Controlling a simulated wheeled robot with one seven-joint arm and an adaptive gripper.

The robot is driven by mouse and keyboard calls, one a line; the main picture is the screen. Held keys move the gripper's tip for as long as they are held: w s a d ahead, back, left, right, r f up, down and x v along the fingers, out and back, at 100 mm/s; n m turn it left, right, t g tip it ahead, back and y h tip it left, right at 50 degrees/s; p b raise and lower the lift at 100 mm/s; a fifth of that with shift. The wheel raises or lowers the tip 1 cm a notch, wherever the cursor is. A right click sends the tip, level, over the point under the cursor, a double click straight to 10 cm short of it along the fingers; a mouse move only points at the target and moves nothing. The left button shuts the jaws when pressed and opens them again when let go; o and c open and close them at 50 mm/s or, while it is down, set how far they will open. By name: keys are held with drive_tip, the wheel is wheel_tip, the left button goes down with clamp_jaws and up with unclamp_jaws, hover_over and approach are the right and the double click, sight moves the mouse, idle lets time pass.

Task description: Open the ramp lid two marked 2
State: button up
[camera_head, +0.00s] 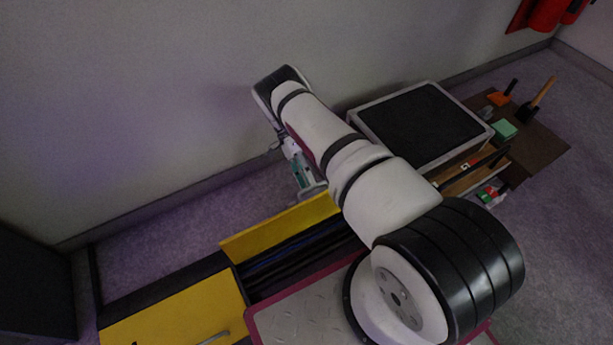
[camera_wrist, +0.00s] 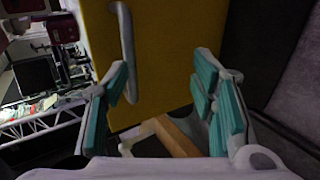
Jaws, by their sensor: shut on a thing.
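A yellow ramp lid (camera_head: 280,229) stands raised beside an open channel (camera_head: 290,250) with dark cables in it. My gripper (camera_head: 305,182) is at its far side near the top right edge, partly hidden by my arm. In the wrist view, a yellow panel (camera_wrist: 165,50) with a pale bar handle (camera_wrist: 128,45) fills the view beyond my gripper (camera_wrist: 155,95). The teal finger pads stand apart, the left one by the handle's lower end. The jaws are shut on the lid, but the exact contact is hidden. No number 2 is readable.
A second yellow lid (camera_head: 178,308) lies flat at lower left with a metal handle. A grey tread plate (camera_head: 305,318) with a red edge lies in front. A black-topped box (camera_head: 420,125) and a brown board (camera_head: 545,145) with tools are to the right. A wall stands behind.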

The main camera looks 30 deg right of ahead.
drive_tip(key=shift+a+f, duration=0.15)
drive_tip(key=shift+f, duration=0.1)
wheel_tip(320, 180, up, 10)
drive_tip(key=shift+r, duration=0.25)
drive_tip(key=shift+c, duration=0.2)
